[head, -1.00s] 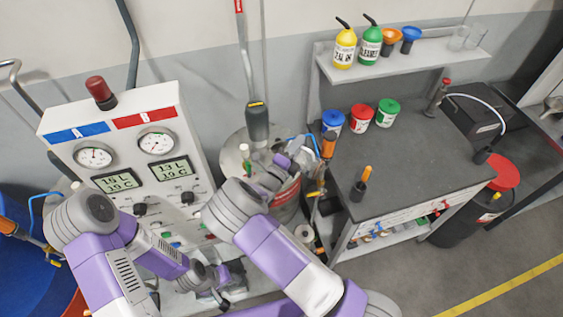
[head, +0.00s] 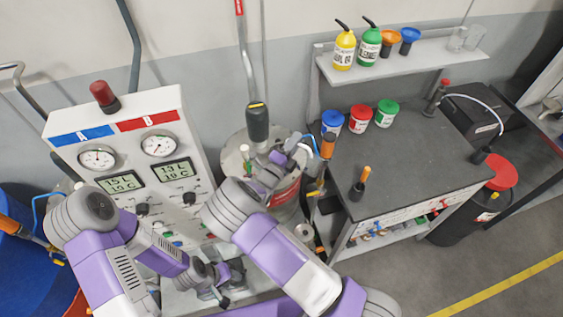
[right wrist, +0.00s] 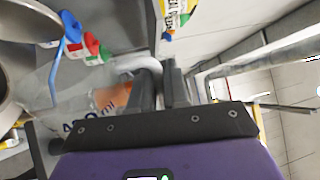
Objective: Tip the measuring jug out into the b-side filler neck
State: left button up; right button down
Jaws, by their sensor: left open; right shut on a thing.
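My right gripper (right wrist: 160,88) is shut on the pale handle of the measuring jug (right wrist: 84,98). The jug is clear, with "400 ml" markings and an orange patch that looks like liquid; it appears tilted in the right wrist view. In the head view my right gripper (head: 290,153) is over the right part of a round metal drum with a red band (head: 287,191), and the jug is mostly hidden. I cannot make out the b-side filler neck clearly; my arm covers part of the drum top. My left gripper (head: 222,291) is open and low before the control cabinet.
The control cabinet (head: 118,143) has a blue A side and a red B side. Blue, red and green tubs (head: 359,120) stand on the bench. A shelf above holds bottles.

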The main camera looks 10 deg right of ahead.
aim_at(308, 155)
jog(key=s+d+f+m+b, duration=0.2)
jog(key=s+f+m+b, duration=0.1)
jog(key=b, duration=0.2)
jog(key=shift+d+m+g+h, duration=0.3)
jog(key=shift+d+m+g, duration=0.1)
jog(key=shift+s+d+r, duration=0.1)
jog(key=shift+r, duration=0.2)
jog(key=shift+s+d+f+m+b, duration=0.2)
jog(key=shift+s+d+m+b, duration=0.05)
jog(key=shift+s+m+b, duration=0.15)
jog(key=s+d+f+m+g+b, duration=0.1)
jog(key=s+d+f+m+b, duration=0.3)
jog(key=f+m, duration=0.3)
jog(key=s+d+f+m+g+b, duration=0.2)
jog(key=s+d+f+m+b, duration=0.2)
jog(key=m, duration=0.5)
jog(key=shift+s+f+g+b, duration=0.35)
jog(key=shift+f+b, duration=1)
jog(key=shift+f, duration=0.55)
